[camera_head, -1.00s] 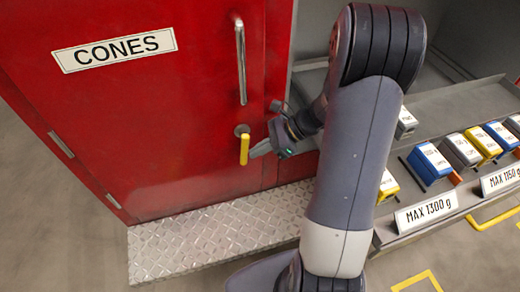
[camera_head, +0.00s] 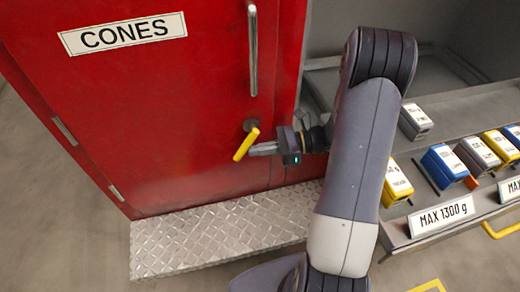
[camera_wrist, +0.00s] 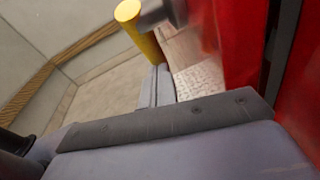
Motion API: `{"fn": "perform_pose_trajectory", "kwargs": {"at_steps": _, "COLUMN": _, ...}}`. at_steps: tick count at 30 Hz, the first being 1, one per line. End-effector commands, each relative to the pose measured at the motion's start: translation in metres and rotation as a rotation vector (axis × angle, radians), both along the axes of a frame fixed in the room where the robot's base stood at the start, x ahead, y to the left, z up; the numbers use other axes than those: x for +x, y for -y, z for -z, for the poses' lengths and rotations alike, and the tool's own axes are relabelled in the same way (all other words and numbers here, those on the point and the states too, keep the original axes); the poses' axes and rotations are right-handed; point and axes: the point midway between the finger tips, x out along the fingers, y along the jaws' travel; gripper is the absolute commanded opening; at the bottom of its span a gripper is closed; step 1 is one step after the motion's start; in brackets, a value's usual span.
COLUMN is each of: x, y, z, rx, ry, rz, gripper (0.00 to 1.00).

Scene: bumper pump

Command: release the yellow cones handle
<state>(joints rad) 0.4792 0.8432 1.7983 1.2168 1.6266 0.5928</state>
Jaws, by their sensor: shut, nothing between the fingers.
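The red CONES door (camera_head: 160,110) is at the left in the head view. Its yellow handle (camera_head: 245,146) sits below the vertical grey bar and is tilted, its lower end toward the left. My gripper (camera_head: 256,150) is shut and empty, reaching in from the right with its tips beside the handle. In the wrist view the yellow handle (camera_wrist: 136,30) stands just beyond the fingertips (camera_wrist: 157,75). I cannot tell whether the fingers touch it. The door looks closed.
A vertical grey bar (camera_head: 252,50) is fixed on the door above the handle. A diamond-plate step (camera_head: 220,230) runs below. At the right a shelf holds several coloured blocks (camera_head: 445,163) and a MAX 1300 g sign (camera_head: 441,215).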

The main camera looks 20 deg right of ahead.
Motion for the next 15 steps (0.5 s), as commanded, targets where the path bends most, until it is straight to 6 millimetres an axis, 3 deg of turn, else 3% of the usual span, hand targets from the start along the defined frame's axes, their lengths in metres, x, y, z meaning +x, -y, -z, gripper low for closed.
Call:
{"fn": "perform_pose_trajectory", "kwargs": {"at_steps": 10, "x": 0.000, "y": 0.001, "z": -0.001, "rx": 0.000, "ry": 0.000, "rz": 0.000, "gripper": 0.00}}
{"fn": "perform_pose_trajectory", "kwargs": {"at_steps": 15, "x": -0.002, "y": 0.019, "z": -0.002, "rx": 0.000, "ry": 0.000, "rz": 0.003, "gripper": 0.00}}
